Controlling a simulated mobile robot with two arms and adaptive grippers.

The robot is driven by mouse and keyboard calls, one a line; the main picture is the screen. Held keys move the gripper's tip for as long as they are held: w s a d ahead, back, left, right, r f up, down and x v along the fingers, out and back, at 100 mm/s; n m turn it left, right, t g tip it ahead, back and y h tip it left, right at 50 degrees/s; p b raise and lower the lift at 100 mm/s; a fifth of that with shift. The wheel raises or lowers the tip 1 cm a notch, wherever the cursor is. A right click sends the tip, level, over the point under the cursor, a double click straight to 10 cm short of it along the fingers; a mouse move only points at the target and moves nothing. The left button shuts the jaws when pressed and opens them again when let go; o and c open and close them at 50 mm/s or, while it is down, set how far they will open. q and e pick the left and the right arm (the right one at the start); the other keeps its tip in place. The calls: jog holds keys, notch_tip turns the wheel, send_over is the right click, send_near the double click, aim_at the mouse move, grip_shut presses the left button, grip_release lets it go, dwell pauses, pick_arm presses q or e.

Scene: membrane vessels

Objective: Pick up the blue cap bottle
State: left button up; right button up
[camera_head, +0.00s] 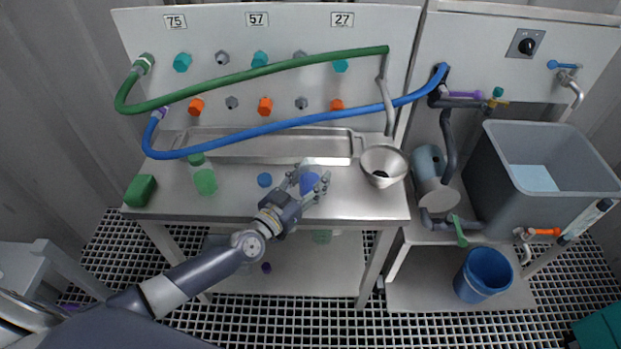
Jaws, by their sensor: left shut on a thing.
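A bottle with blue in it (309,184) is at the front middle of the steel bench, in my left gripper. My left gripper (311,180) is shut on this bottle, with its fingers on either side. The fingers hide part of the bottle, and I cannot tell whether its base touches the bench. A small round blue cap (264,180) lies on the bench just left of the gripper, apart from it. My right gripper is not in view.
A green bottle (204,181) and a green block (140,191) are on the bench's left part. A steel funnel (384,165) stands to the right of the gripper. Blue (290,123) and green hoses (250,76) arch above the long tray (300,146). A grey tub (545,160) is at right.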

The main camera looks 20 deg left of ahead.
aim_at(311, 168)
pick_arm(q)
jog(key=shift+r, duration=0.15)
notch_tip(311, 168, up, 3)
jog(key=p, duration=0.2)
jog(key=shift+r+p, duration=0.15)
jog(key=shift+p, duration=0.15)
jog(key=d+v, duration=0.1)
jog(key=v, duration=0.7)
jog(key=d+r+v, duration=0.1)
jog(key=v, duration=0.6)
jog(key=shift+s+r+p, duration=0.3)
jog(key=shift+s, duration=0.5)
jog(key=shift+d, duration=0.15)
